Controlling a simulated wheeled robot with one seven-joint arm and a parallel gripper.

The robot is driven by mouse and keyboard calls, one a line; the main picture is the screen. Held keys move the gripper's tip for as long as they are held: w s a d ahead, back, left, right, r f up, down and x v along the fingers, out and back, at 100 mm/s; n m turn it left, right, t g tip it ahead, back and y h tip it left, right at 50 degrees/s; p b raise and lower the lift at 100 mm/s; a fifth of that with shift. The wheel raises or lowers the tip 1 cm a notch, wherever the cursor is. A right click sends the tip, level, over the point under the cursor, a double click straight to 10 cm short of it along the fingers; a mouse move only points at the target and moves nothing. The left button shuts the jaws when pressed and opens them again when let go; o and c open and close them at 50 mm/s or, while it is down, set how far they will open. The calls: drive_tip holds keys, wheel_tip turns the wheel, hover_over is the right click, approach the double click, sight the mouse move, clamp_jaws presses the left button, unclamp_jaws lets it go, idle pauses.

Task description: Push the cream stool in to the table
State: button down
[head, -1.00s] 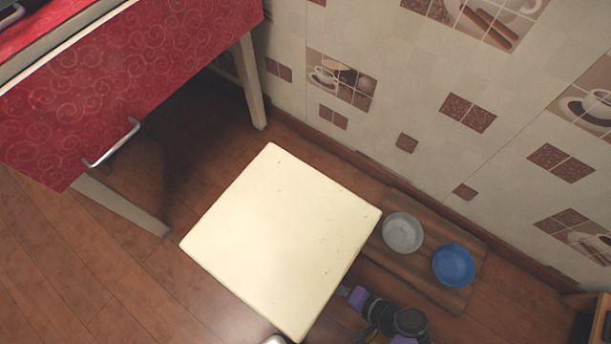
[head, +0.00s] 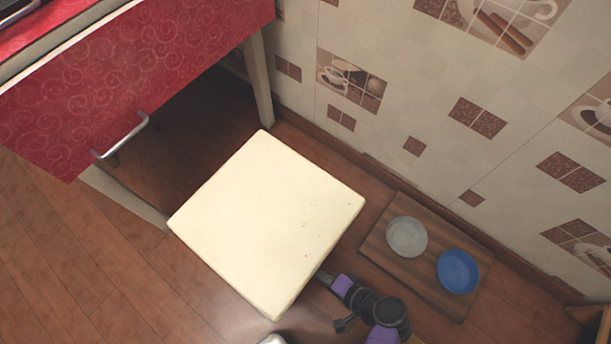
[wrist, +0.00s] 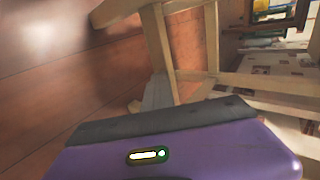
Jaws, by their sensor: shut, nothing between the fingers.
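The cream stool (head: 266,222) stands on the wooden floor in the head view, its square seat seen from above. Its far corner is close to the open space under the red table (head: 130,75), between the table's legs. My gripper (head: 322,277) is at the stool's near right edge, with its tip partly hidden by the seat. In the wrist view the stool's pale wooden legs and rails (wrist: 160,45) are right ahead of my purple gripper housing. The gripper is shut and holds nothing. I cannot tell whether it touches the stool.
A wooden board (head: 421,285) on the floor holds a grey bowl (head: 407,237) and a blue bowl (head: 458,271), right of the stool. The tiled wall (head: 440,95) runs behind. A drawer handle (head: 120,137) sticks out from the table front. Floor at the left is clear.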

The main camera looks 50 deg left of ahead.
drive_tip(key=shift+s+a+b, duration=1.05)
drive_tip(key=shift+s+a, duration=0.2)
drive_tip(key=shift+a, duration=3.05)
drive_tip(key=shift+s+a+b, duration=1)
drive_tip(key=shift+s+a, duration=0.3)
drive_tip(key=shift+a, duration=3.05)
drive_tip(key=shift+s+a+b, duration=1.05)
drive_tip(key=shift+s+a, duration=0.2)
drive_tip(key=shift+a, duration=3.05)
drive_tip(key=w+d+p, duration=0.3)
drive_tip(key=d, duration=0.8)
drive_tip(key=shift+w+d+p, duration=0.3)
drive_tip(key=shift+d+p, duration=0.05)
drive_tip(key=shift+p, duration=0.05)
